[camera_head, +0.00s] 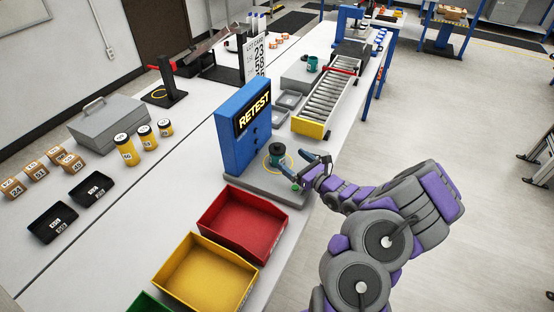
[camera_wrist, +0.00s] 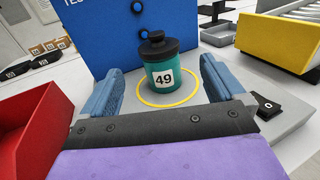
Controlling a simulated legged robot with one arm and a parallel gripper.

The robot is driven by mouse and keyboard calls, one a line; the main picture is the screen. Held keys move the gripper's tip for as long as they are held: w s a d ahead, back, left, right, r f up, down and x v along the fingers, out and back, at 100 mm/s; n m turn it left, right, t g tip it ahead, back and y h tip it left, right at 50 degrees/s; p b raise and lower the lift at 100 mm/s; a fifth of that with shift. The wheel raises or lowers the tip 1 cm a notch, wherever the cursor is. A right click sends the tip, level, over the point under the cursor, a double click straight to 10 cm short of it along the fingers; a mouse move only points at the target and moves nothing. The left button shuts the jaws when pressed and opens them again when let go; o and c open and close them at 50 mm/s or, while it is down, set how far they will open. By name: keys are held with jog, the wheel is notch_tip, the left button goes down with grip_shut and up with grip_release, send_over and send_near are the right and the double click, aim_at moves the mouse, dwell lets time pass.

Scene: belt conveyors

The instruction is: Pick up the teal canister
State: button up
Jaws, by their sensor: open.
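The teal canister (camera_wrist: 162,66) has a black lid and a white label reading 49. It stands upright inside a yellow ring (camera_wrist: 142,100) on the grey base of the blue RETEST station. In the head view the canister (camera_head: 277,151) is small and dark, in front of the blue panel (camera_head: 243,124). My gripper (camera_head: 302,164) is open beside it, on the side toward my arm. In the wrist view the two blue fingers of my gripper (camera_wrist: 160,85) are spread wide, left and right of the canister, and neither touches it.
A red bin (camera_head: 243,222) and a yellow bin (camera_head: 205,272) stand in front of the station. A roller conveyor (camera_head: 325,98) runs behind it. Another teal container (camera_head: 312,64) stands by the conveyor. A black switch marked 0 (camera_wrist: 266,106) sits near the right finger.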

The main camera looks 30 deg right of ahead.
aim_at(273, 146)
jog(key=x, duration=0.4)
jog(key=shift+w+f+b, duration=0.1)
jog(key=shift+w+b, duration=0.1)
jog(key=shift+b, duration=0.2)
jog(key=shift+w+a, duration=0.6)
jog(key=shift+w, duration=0.1)
jog(key=b+x, duration=0.1)
jog(key=x, duration=0.2)
jog(key=shift+w+d+b, duration=0.1)
jog(key=shift+w+b, duration=0.1)
jog(key=shift+b, duration=0.1)
jog(key=shift+w+d, duration=0.15)
jog(key=shift+w, duration=0.4)
jog(key=shift+r, duration=0.2)
jog(key=shift+c, duration=0.3)
jog(key=shift+a, duration=0.25)
jog(key=shift+c, duration=0.8)
jog(key=shift+d, duration=0.1)
jog(key=c, duration=1)
